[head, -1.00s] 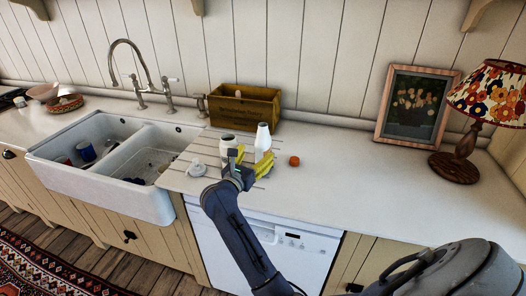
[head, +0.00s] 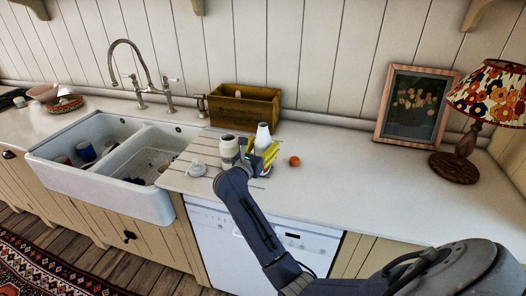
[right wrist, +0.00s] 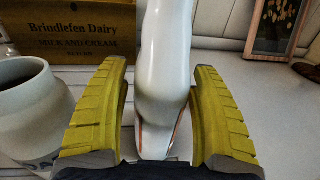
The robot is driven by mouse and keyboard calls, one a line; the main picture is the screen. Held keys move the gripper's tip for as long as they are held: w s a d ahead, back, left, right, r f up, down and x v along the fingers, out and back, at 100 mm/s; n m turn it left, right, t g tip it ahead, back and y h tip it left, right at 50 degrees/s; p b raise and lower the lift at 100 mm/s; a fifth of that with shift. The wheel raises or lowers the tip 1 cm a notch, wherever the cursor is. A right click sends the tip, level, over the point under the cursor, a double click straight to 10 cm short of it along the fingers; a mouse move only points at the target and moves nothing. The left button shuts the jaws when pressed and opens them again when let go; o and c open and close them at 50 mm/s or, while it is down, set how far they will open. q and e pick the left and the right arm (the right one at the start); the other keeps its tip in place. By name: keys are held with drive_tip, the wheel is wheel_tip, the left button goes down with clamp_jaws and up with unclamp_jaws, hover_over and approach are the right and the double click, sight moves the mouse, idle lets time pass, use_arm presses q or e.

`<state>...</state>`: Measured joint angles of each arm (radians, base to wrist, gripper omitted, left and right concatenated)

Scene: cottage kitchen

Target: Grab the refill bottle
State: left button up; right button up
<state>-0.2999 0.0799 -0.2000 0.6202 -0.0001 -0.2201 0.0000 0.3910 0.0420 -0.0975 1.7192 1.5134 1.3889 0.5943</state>
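The white refill bottle (head: 263,137) stands upright on the counter, right of a white jar (head: 229,150). My right gripper (head: 259,158) is at the bottle, with its yellow fingers open. In the right wrist view the bottle (right wrist: 160,70) stands between the two fingers (right wrist: 160,85). A gap shows between it and the left finger; the right finger is very close, and I cannot tell if it touches. The bottle's base is partly hidden by the gripper. My left gripper is not in view.
The jar (right wrist: 32,110) is close left of the fingers. A wooden crate (head: 245,108) stands behind. A white pump top (head: 197,169) and an orange cap (head: 294,161) lie nearby.

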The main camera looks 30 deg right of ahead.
drive_tip(key=c, duration=1.2)
drive_tip(key=shift+r, duration=0.15)
drive_tip(key=shift+c, duration=0.3)
